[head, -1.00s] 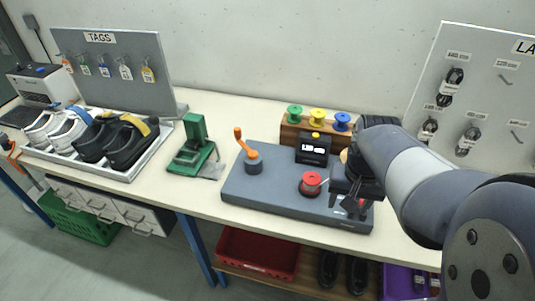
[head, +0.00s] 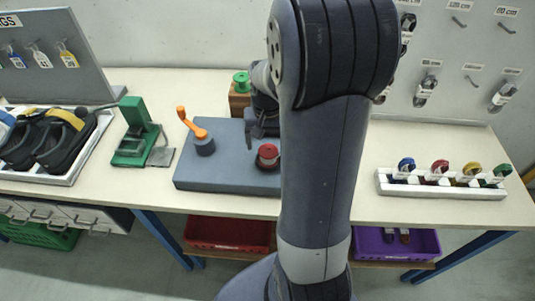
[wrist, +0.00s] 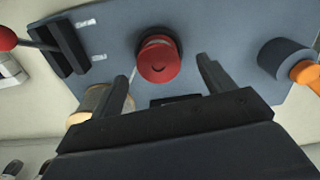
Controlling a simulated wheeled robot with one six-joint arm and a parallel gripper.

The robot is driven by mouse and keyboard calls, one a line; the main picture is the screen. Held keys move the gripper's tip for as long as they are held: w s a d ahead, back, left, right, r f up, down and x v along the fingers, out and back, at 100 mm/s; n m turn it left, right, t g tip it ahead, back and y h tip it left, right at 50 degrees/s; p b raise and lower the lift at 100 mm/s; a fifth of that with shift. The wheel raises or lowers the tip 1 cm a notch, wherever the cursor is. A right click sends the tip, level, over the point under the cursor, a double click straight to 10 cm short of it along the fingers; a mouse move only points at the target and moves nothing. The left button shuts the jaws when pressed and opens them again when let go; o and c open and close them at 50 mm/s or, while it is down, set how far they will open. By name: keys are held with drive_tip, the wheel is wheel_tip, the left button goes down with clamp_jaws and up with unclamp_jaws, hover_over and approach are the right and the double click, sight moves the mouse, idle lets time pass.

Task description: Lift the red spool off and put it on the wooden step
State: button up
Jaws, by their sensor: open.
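The red spool (head: 267,154) sits upright on the grey board (head: 215,172); in the wrist view the red spool (wrist: 158,60) is seen from above, ahead of and between my finger lines. My gripper (wrist: 166,82) is open and empty, its two dark fingers apart and not touching the spool. In the head view my gripper (head: 251,138) is just behind the spool, partly hidden by my arm. The wooden step (head: 238,101) stands behind the board with a green spool (head: 241,80) on it; my arm hides the rest.
An orange-handled crank (head: 203,144) stands on the board left of the spool. A black lever with a red knob (wrist: 6,39) and a tan cylinder (wrist: 98,102) show in the wrist view. A green tool (head: 136,135) is further left. A white rack (head: 440,187) is at right.

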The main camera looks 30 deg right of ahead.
sight(268, 151)
drive_tip(key=shift+d+f+p, duration=0.1)
drive_tip(key=shift+f+p, duration=0.2)
drive_tip(key=shift+f, duration=1.95)
drive_tip(key=shift+c, duration=0.6)
drive_tip(key=shift+r, duration=0.1)
drive_tip(key=c, duration=1.2)
